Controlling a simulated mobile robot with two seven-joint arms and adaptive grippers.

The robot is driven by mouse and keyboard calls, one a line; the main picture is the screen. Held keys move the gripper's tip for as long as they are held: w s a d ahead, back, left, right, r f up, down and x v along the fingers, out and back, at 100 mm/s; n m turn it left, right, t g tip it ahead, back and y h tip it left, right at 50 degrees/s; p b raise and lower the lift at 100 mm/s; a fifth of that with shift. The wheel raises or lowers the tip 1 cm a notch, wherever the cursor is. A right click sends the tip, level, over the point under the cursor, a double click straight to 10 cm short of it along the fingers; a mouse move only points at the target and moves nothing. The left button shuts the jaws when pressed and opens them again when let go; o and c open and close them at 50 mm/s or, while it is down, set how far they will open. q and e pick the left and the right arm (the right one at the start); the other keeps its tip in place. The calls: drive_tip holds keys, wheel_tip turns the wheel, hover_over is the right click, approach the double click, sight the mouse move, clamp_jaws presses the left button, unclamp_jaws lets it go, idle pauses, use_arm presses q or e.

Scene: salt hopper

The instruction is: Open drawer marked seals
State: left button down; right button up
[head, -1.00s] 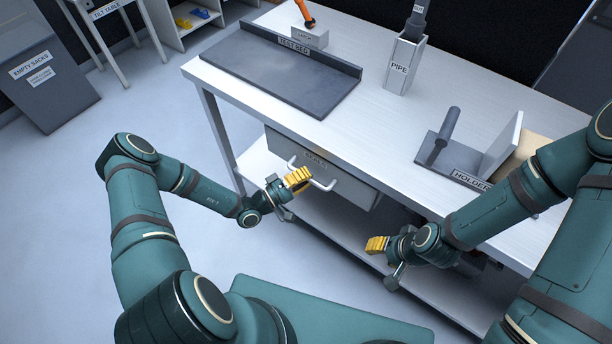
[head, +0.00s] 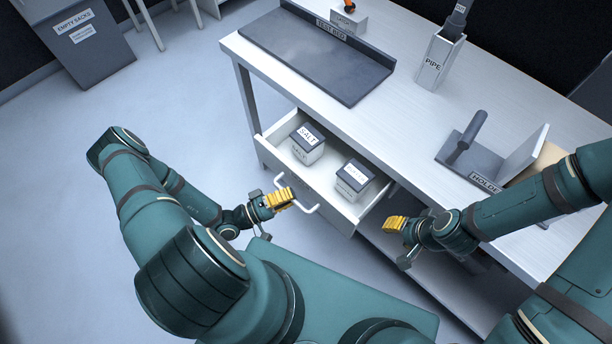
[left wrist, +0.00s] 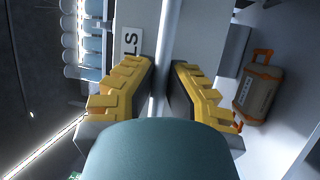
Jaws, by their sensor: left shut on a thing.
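The drawer (head: 335,211) under the bench top is pulled out in the head view. Its front also shows in the left wrist view with a label (left wrist: 131,46) ending in "LS"; the rest of the label is hidden. My left gripper (head: 284,197) is shut on the drawer's pale bar handle (head: 312,208), near its left end. In the left wrist view the bar (left wrist: 162,75) runs between the yellow fingers. My right gripper (head: 394,224) hangs apart from the drawer, to its right; its finger gap cannot be made out.
Inside the drawer stand a box marked SALT (head: 308,147) and a second dark-lidded box (head: 353,182). The bench top carries a test bed tray (head: 320,57), a pipe stand (head: 437,62) and a holder (head: 466,160). An orange-trimmed case (left wrist: 258,92) shows in the left wrist view.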

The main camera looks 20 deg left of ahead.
use_arm(q)
drive_tip(key=s+a, duration=0.2)
drive_tip(key=s, duration=0.3)
drive_tip(key=shift+s+p, duration=0.3)
drive_tip(key=shift+s, duration=0.05)
drive_tip(key=c, duration=1)
unclamp_jaws()
drive_tip(key=v, duration=1.2)
